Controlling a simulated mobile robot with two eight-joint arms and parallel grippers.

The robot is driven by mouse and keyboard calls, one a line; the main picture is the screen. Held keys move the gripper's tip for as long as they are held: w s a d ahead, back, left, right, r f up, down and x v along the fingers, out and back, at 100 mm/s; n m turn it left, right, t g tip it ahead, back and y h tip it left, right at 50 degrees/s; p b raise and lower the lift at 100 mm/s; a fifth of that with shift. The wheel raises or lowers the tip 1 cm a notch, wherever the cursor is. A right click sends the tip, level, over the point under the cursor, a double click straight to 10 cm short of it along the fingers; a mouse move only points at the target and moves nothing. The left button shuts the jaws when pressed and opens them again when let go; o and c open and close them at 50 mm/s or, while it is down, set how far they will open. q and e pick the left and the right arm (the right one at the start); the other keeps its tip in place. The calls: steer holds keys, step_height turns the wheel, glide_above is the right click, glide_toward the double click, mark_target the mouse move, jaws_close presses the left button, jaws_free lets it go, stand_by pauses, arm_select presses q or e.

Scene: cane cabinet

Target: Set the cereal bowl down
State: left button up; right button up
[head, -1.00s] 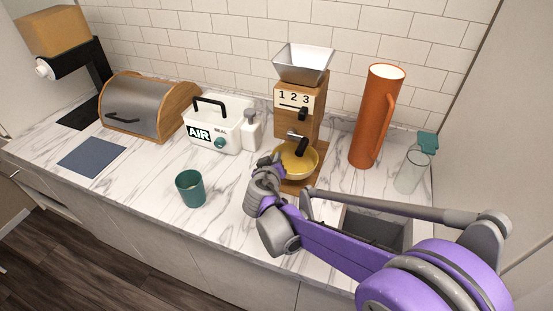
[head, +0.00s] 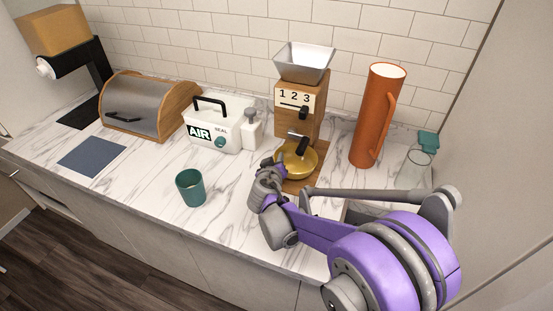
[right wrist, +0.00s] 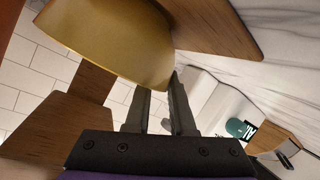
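The cereal bowl (head: 300,162) is a yellow-gold bowl under the spout of the wooden cereal dispenser (head: 299,100), at or just over its wooden base. Whether it rests there is not clear. My right gripper (head: 273,166) is at the bowl's left side in the head view. In the right wrist view the bowl (right wrist: 120,40) fills the upper left, and my two right fingers (right wrist: 163,95) reach its edge with a gap between them. The bowl covers part of the fingertips, so the grip is unclear. My left gripper is out of view.
A teal cup (head: 191,188) stands on the marble counter left of my right arm. A white AIR box (head: 215,128) and a bread box (head: 145,105) are farther left. A tall orange pitcher (head: 375,115) and a glass bottle with a teal top (head: 418,162) stand right.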

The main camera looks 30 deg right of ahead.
steer(key=shift+o, duration=1.1)
steer(key=shift+r, duration=0.2)
steer(key=v, duration=1.2)
